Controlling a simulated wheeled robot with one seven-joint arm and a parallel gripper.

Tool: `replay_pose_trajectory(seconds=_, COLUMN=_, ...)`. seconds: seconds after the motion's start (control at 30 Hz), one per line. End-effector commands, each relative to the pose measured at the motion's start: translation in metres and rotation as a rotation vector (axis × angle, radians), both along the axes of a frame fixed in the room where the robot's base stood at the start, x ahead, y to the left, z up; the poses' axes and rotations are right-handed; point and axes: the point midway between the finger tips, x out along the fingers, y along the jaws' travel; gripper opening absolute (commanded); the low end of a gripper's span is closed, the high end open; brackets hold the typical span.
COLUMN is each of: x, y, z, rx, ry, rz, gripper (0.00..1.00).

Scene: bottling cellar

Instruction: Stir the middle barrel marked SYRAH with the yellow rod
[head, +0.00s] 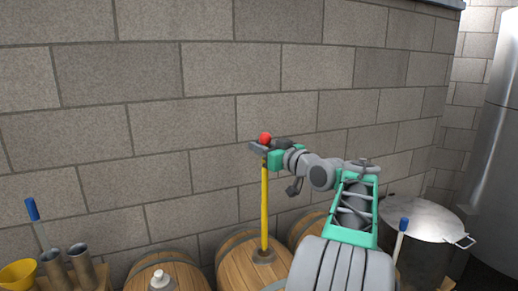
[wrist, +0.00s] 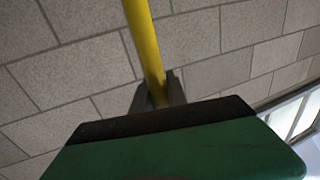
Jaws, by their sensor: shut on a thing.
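The yellow rod (head: 264,205) stands nearly upright with a red knob at its top. Its lower end meets the top of the middle barrel (head: 236,269), at a dark fitting around the bung hole; how deep it goes is hidden. My gripper (head: 262,150) is shut on the rod just under the red knob. In the wrist view the yellow rod (wrist: 146,45) runs between the dark fingers (wrist: 160,92). No SYRAH marking is readable from here.
A left barrel (head: 183,272) carries a pale stopper (head: 160,279). A right barrel (head: 305,229) is partly behind my arm. A steel pot (head: 425,220), blue-handled tools (head: 32,210), a yellow funnel (head: 18,274) and brown tubes (head: 82,263) stand around. A block wall (head: 150,100) rises close behind.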

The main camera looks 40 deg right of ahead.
Motion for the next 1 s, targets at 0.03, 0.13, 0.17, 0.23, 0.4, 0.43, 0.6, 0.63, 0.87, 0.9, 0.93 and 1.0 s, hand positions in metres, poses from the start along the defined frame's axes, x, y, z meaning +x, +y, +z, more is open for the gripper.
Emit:
replay_pose_trajectory(seconds=0.03, x=0.0, y=0.0, z=-0.002, rx=-0.001, ry=-0.001, rz=0.0, gripper=0.0)
replay_pose_trajectory(seconds=0.13, x=0.0, y=0.0, z=0.0, rx=0.0, ry=-0.001, rz=0.0, gripper=0.0)
replay_pose_trajectory(seconds=0.17, x=0.0, y=0.0, z=0.0, rx=0.0, ry=-0.001, rz=0.0, gripper=0.0)
replay_pose_trajectory(seconds=0.23, x=0.0, y=0.0, z=0.0, rx=0.0, ry=-0.001, rz=0.0, gripper=0.0)
replay_pose_trajectory(seconds=0.4, x=0.0, y=0.0, z=-0.004, rx=0.0, ry=0.0, rz=0.0, gripper=0.0)
replay_pose_trajectory(seconds=0.43, x=0.0, y=0.0, z=-0.005, rx=0.0, ry=0.0, rz=0.0, gripper=0.0)
replay_pose_trajectory(seconds=0.6, x=0.0, y=0.0, z=-0.016, rx=0.0, ry=-0.001, rz=0.0, gripper=0.0)
replay_pose_trajectory(seconds=0.63, x=0.0, y=0.0, z=-0.017, rx=0.0, ry=-0.001, rz=0.0, gripper=0.0)
replay_pose_trajectory(seconds=0.87, x=0.0, y=0.0, z=-0.03, rx=0.0, ry=-0.001, rz=0.0, gripper=0.0)
replay_pose_trajectory(seconds=0.9, x=0.0, y=0.0, z=-0.032, rx=0.0, ry=-0.001, rz=0.0, gripper=0.0)
replay_pose_trajectory(seconds=0.93, x=-0.001, y=0.0, z=-0.034, rx=0.0, ry=-0.001, rz=0.0, gripper=0.0)
replay_pose_trajectory(seconds=1.0, x=-0.001, y=0.0, z=-0.036, rx=0.0, ry=-0.001, rz=0.0, gripper=0.0)
